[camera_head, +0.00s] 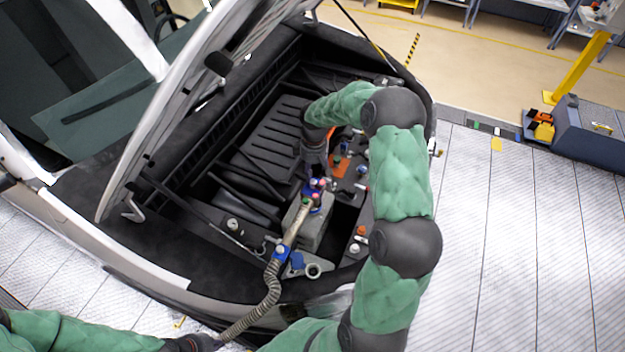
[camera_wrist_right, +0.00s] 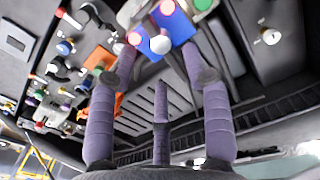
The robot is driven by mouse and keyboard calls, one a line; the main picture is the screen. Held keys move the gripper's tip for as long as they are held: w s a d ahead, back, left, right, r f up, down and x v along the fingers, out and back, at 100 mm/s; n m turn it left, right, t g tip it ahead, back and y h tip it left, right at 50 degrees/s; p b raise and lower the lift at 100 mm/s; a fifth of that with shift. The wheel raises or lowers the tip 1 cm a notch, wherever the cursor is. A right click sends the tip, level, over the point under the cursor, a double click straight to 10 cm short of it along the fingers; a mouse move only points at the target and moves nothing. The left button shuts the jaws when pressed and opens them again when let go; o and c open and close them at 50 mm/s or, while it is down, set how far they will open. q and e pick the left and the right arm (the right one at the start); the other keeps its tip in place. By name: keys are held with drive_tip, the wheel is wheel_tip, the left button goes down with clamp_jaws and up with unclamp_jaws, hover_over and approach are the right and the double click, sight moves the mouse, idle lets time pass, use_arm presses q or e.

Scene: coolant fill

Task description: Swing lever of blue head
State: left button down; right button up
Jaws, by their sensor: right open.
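The blue head (camera_head: 318,186) sits on a grey block in the engine bay, with small red, pink and white knobs on it. In the right wrist view the blue head (camera_wrist_right: 172,30) is at the top, with glowing red spots and a white ball knob (camera_wrist_right: 160,44), which may be the lever's end. My right gripper (camera_head: 316,168) reaches down from behind the head. In the wrist view my right gripper (camera_wrist_right: 160,66) has its fingers spread around the knob, with none visibly closed on it. My left gripper (camera_head: 197,343) is at the bottom edge, near the hose's lower end; its fingers are unclear.
The raised hood (camera_head: 190,90) stands at the left. Several caps and fittings and an orange part (camera_head: 343,167) crowd the bay's right side. Open floor (camera_head: 530,230) lies right.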

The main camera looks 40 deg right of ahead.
sight(314, 181)
drive_tip(key=f, duration=0.6)
drive_tip(key=shift+w+f+p, duration=0.2)
drive_tip(key=shift+f+p, duration=0.15)
drive_tip(key=shift+s, duration=0.1)
clamp_jaws()
